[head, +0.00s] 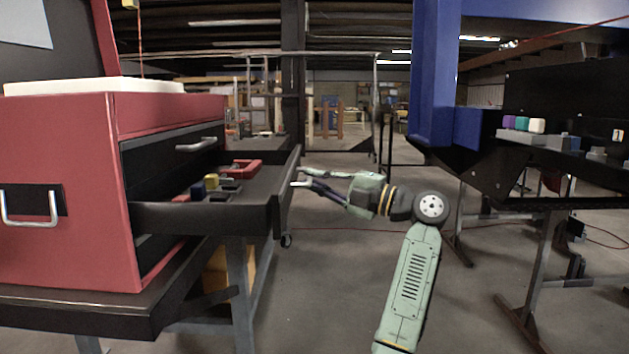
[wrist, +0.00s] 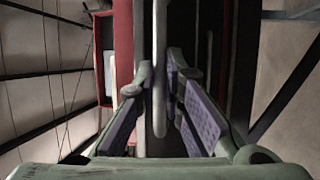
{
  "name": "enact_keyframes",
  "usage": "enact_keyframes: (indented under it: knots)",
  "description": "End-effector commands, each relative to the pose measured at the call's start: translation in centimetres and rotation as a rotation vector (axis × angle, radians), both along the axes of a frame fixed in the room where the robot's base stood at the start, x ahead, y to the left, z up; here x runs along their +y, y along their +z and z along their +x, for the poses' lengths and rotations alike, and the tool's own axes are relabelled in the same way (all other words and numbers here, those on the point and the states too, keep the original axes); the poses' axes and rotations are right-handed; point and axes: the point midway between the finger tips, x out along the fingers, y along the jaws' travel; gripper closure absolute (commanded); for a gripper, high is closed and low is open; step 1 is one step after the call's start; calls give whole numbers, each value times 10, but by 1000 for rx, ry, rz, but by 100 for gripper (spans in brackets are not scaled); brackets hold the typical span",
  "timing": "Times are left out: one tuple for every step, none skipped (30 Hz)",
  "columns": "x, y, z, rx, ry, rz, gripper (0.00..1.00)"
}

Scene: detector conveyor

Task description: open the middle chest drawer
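The red chest (head: 75,130) stands on a dark table at the left. Its middle drawer (head: 200,218) is pulled well out to the right, with several small items showing inside. My gripper (head: 297,182) is at the front of this drawer, at its handle. In the wrist view the handle (wrist: 160,100) is an upright pale bar between the two purple-padded fingers of my gripper (wrist: 160,78). The fingertips close in on the bar from both sides and appear to touch it. The drawer above, with its own handle (head: 196,145), is shut.
Inside the open drawer lie a red item (head: 241,169) and a yellow item (head: 211,181). A side handle (head: 30,207) is on the chest's near wall. A black and blue machine (head: 480,140) on legs stands at the right.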

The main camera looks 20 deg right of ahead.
Motion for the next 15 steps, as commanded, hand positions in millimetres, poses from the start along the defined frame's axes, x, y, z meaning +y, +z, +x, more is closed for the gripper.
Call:
enact_keyframes:
  knots:
    - [0, 0, 0, -1, 1, -1, 87]
    - [0, 0, 0, -1, 1, -1, 85]
    - [0, 0, 0, 0, 1, 0, 83]
    - [0, 0, 0, 0, 1, 0, 81]
    - [0, 0, 0, 0, 1, 0, 79]
    - [0, 0, 0, 0, 0, 0, 76]
    - [0, 0, 0, 0, 0, 0, 74]
    - [0, 0, 0, 0, 0, 0, 72]
    - [0, 0, 0, 0, 0, 0, 70]
    - [0, 0, 0, 0, 0, 0, 70]
    - [0, 0, 0, 0, 0, 0, 70]
    - [0, 0, 0, 0, 0, 0, 70]
    - [0, 0, 0, 0, 0, 0, 70]
    - [0, 0, 0, 0, 0, 0, 70]
    - [0, 0, 0, 1, 0, 1, 70]
